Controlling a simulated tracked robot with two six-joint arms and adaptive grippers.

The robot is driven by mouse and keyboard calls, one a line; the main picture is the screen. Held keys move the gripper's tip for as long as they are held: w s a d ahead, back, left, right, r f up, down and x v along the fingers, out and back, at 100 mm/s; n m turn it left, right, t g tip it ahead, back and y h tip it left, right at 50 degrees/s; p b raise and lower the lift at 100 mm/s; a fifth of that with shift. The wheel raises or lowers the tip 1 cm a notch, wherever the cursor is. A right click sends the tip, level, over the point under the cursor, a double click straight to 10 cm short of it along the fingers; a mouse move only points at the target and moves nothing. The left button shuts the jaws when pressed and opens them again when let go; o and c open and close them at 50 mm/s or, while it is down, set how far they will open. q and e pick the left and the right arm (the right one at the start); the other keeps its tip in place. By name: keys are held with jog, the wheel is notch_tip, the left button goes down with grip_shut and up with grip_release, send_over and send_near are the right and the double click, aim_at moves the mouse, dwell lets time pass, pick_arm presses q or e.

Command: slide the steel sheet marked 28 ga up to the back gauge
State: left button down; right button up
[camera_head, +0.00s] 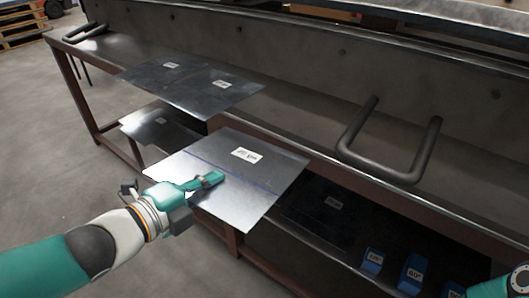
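A bright steel sheet (262,186) with a white label and a blue line across it lies at the bench front, its near part jutting past the edge. The label is too small to read surely. My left gripper (211,180) is at its near left edge, with a finger over the top face; whether another finger is beneath is hidden. Another sheet (190,96) with two labels lies farther left on the bench. I cannot single out the back gauge. Only part of my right arm shows at the lower right corner; its fingers are out of view.
A U-shaped bar handle (428,148) stands out at the right, and another (85,32) at the far left. The lower shelf holds a sheet (150,131), a dark labelled sheet (318,222) and blue labelled blocks (411,276). A wooden pallet (20,25) stands behind.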

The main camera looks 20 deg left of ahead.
pick_arm(q)
jog(key=b+v, duration=0.1)
jog(key=v, duration=0.1)
jog(key=f+b+v, duration=0.1)
jog(key=v, duration=0.2)
jog(key=shift+s+a+f+b, duration=0.1)
jog(key=shift+a+b, duration=0.1)
jog(key=shift+b, duration=0.1)
jog(key=shift+s, duration=0.5)
